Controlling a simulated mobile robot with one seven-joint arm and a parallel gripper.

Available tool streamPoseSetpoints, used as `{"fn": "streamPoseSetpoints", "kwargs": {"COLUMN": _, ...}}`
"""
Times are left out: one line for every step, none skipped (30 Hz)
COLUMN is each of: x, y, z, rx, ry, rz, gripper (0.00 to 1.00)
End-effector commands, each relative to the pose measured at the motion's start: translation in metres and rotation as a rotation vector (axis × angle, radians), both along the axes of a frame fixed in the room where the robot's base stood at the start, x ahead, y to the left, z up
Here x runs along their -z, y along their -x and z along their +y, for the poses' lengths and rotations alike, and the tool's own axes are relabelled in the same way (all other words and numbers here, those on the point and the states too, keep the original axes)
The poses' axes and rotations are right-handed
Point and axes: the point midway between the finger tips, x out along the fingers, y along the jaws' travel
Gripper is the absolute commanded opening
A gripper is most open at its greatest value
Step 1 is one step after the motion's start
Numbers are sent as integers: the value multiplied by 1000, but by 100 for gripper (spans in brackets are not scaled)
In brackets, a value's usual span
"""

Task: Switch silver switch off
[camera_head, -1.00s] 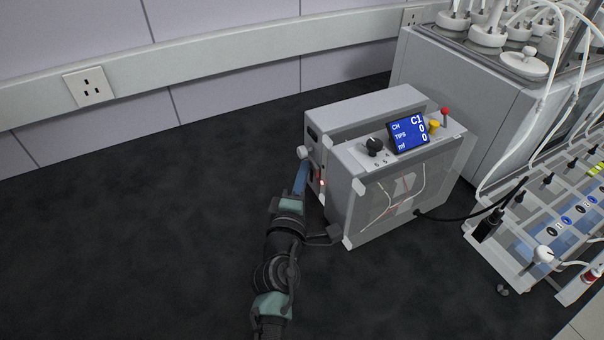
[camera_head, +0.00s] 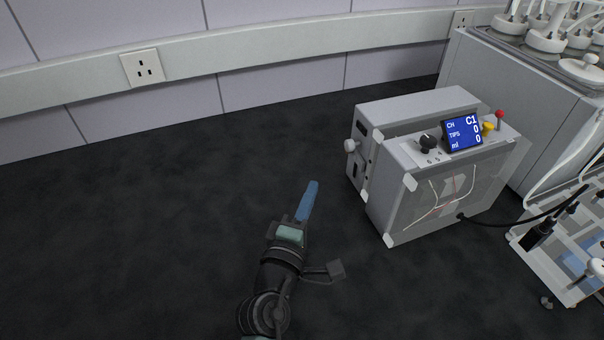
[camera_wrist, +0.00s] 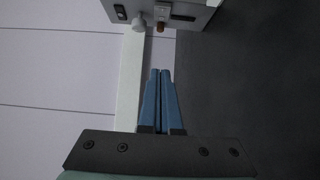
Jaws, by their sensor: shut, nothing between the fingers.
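The grey device (camera_head: 455,165) with a blue screen stands on the dark surface right of my gripper. Its left side panel carries a small switch (camera_head: 357,168), which looks dark and unlit in the head view. In the wrist view a small switch-like part (camera_wrist: 161,17) with a brownish tip sits on the panel's edge; its position is too small to tell. My gripper (camera_head: 313,186) has blue fingers closed together with nothing between them. It is left of the device and apart from it. In the wrist view the fingertips (camera_wrist: 160,72) point toward the panel across a gap.
A pale rounded knob (camera_head: 350,146) sticks out from the device's left side. A wall socket (camera_head: 142,68) is on the back wall. A rack (camera_head: 560,255) and a large grey cabinet (camera_head: 535,105) stand at the right. The floor left of the device is clear.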

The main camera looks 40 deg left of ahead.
Motion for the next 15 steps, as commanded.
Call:
{"fn": "streamPoseSetpoints", "kwargs": {"x": 2, "y": 8, "z": 0, "rx": -2, "ry": 1, "rz": 1, "gripper": 0}}
{"fn": "streamPoseSetpoints", "kwargs": {"x": 2, "y": 11, "z": -1, "rx": -2, "ry": 1, "rz": 0, "gripper": 0}}
{"fn": "streamPoseSetpoints", "kwargs": {"x": 1, "y": 15, "z": -1, "rx": -2, "ry": 2, "rz": -1, "gripper": 0}}
{"fn": "streamPoseSetpoints", "kwargs": {"x": 1, "y": 17, "z": -2, "rx": -1, "ry": 2, "rz": -1, "gripper": 0}}
{"fn": "streamPoseSetpoints", "kwargs": {"x": 1, "y": 18, "z": -2, "rx": -1, "ry": 2, "rz": -1, "gripper": 0}}
{"fn": "streamPoseSetpoints", "kwargs": {"x": 0, "y": 20, "z": -2, "rx": 0, "ry": 1, "rz": -1, "gripper": 0}}
{"fn": "streamPoseSetpoints", "kwargs": {"x": 0, "y": 21, "z": -3, "rx": 0, "ry": 1, "rz": 0, "gripper": 0}}
{"fn": "streamPoseSetpoints", "kwargs": {"x": 0, "y": 22, "z": -3, "rx": 0, "ry": 1, "rz": 0, "gripper": 0}}
{"fn": "streamPoseSetpoints", "kwargs": {"x": 0, "y": 22, "z": -3, "rx": 0, "ry": 1, "rz": 0, "gripper": 0}}
{"fn": "streamPoseSetpoints", "kwargs": {"x": 0, "y": 23, "z": -3, "rx": 0, "ry": 0, "rz": 0, "gripper": 0}}
{"fn": "streamPoseSetpoints", "kwargs": {"x": 0, "y": 23, "z": -3, "rx": 0, "ry": 0, "rz": 0, "gripper": 0}}
{"fn": "streamPoseSetpoints", "kwargs": {"x": 0, "y": 23, "z": -3, "rx": 0, "ry": 0, "rz": 0, "gripper": 0}}
{"fn": "streamPoseSetpoints", "kwargs": {"x": 0, "y": 22, "z": -3, "rx": 0, "ry": 1, "rz": 0, "gripper": 0}}
{"fn": "streamPoseSetpoints", "kwargs": {"x": 0, "y": 22, "z": -3, "rx": 0, "ry": 1, "rz": 0, "gripper": 0}}
{"fn": "streamPoseSetpoints", "kwargs": {"x": 0, "y": 22, "z": -3, "rx": 0, "ry": 1, "rz": 0, "gripper": 0}}
